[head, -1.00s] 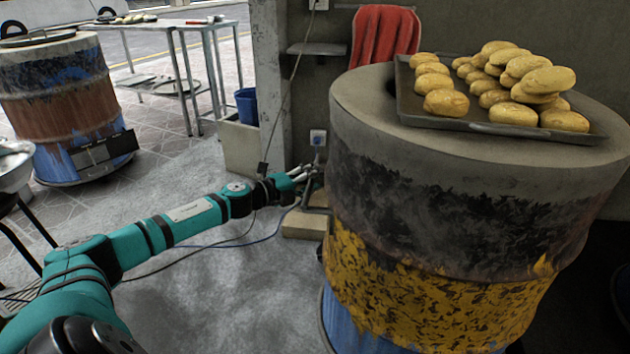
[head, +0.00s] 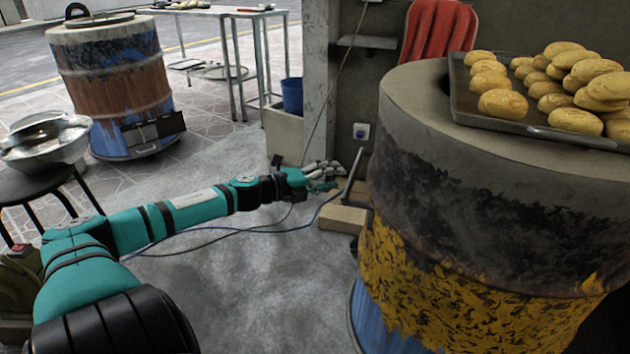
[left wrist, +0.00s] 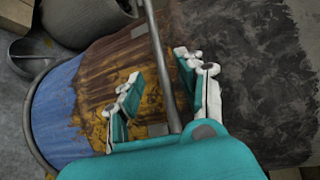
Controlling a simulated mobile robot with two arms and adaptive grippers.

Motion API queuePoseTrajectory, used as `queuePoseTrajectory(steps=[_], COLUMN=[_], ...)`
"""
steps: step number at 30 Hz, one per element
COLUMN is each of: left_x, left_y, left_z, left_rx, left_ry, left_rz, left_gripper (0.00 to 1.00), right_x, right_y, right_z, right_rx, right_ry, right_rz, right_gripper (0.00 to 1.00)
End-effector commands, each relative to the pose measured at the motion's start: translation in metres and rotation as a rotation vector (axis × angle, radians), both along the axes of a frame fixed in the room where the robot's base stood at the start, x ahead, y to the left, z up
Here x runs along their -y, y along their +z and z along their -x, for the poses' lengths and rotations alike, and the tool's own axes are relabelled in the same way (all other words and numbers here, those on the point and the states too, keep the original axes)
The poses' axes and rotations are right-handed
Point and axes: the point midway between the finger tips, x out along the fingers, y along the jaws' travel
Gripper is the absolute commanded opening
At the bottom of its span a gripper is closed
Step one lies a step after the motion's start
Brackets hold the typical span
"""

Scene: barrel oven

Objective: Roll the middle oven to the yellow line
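A large barrel oven (head: 480,230), sooty black with yellow and blue paint, stands upright at right in the head view. Its side fills much of the left wrist view (left wrist: 255,80). Another barrel oven (head: 110,85) stands at far left. A yellow line (head: 25,90) runs along the road behind it. My left gripper (head: 328,176) is just left of the near oven, beside a slanted grey metal bar (head: 354,168). In the left wrist view its fingers (left wrist: 160,80) are spread, with the bar (left wrist: 157,45) between them in the picture; contact is unclear. My right gripper is out of view.
A tray (head: 555,132) of buns lies on the near oven. A metal bowl (head: 45,140) sits on a stool at left. A metal table (head: 215,10), planter (head: 285,138) and wall (head: 385,50) stand behind. Bare floor (head: 240,270) lies between the ovens; cables cross it.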

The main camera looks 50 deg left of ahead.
Motion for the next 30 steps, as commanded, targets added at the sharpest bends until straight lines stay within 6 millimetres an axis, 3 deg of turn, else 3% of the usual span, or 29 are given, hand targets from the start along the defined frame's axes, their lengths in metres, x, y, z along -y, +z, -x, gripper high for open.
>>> queuePoseTrajectory(steps=[13,30], left_x=[-0.010,-0.011], left_y=[0.003,0.005], left_z=[0.037,0.042], left_rx=[-0.004,-0.001], left_ry=[0.000,0.000], left_rz=[0.001,0.001], left_gripper=[0.38,0.38], right_x=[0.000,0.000], right_y=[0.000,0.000], right_z=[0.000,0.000], right_rx=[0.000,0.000], right_ry=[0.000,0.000], right_rz=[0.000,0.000], right_gripper=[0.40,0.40])
